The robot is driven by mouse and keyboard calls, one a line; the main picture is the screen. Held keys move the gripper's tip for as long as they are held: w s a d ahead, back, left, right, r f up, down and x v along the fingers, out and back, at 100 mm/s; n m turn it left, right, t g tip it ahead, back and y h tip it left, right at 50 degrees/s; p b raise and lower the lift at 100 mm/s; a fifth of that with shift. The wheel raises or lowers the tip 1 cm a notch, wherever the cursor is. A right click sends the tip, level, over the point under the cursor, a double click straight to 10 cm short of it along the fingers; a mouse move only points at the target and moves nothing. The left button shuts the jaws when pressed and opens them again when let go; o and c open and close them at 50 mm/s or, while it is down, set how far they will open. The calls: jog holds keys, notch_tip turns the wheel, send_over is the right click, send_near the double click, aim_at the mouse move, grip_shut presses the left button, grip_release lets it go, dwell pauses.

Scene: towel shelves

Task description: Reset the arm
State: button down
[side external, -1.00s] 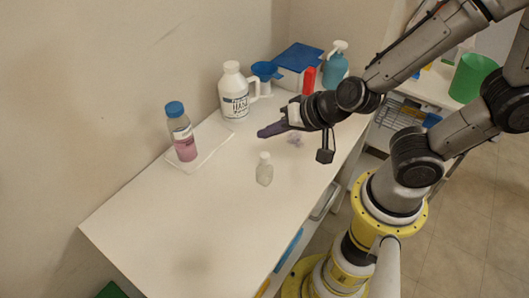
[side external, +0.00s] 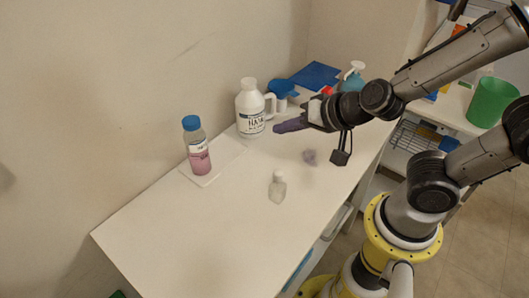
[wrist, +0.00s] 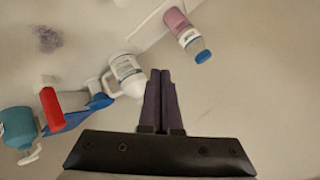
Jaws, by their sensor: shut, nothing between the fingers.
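My gripper (side external: 277,129) has purple fingers and hangs above the back part of the white bench, pointing left. In the side view its fingertips overlap the bench just right of the white jug (side external: 250,110). In the wrist view its two fingers (wrist: 160,72) lie side by side, closed, with nothing between them. The white jug (wrist: 127,76) shows just left of the fingertips there. My arm reaches in from the right.
The white bench (side external: 200,240) carries a blue-capped bottle of pink liquid (side external: 197,150) on a white pad, a small clear bottle (side external: 277,188) and a purple clump (side external: 310,157). A blue funnel (side external: 281,88) and teal pump bottle (side external: 352,80) stand behind. The front left is clear.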

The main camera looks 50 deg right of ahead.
jog(key=s+r+n+y, duration=0.2)
jog(key=s+r+n, duration=0.25)
jog(key=r, duration=0.55)
jog(key=s+d+f+n+g+h, duration=0.2)
jog(key=s+d+f+n+g, duration=0.1)
jog(key=s, duration=0.6)
jog(key=shift+d+f+n+g+h, duration=0.3)
jog(key=shift+d+n+g, duration=0.25)
jog(key=shift+d+g, duration=0.35)
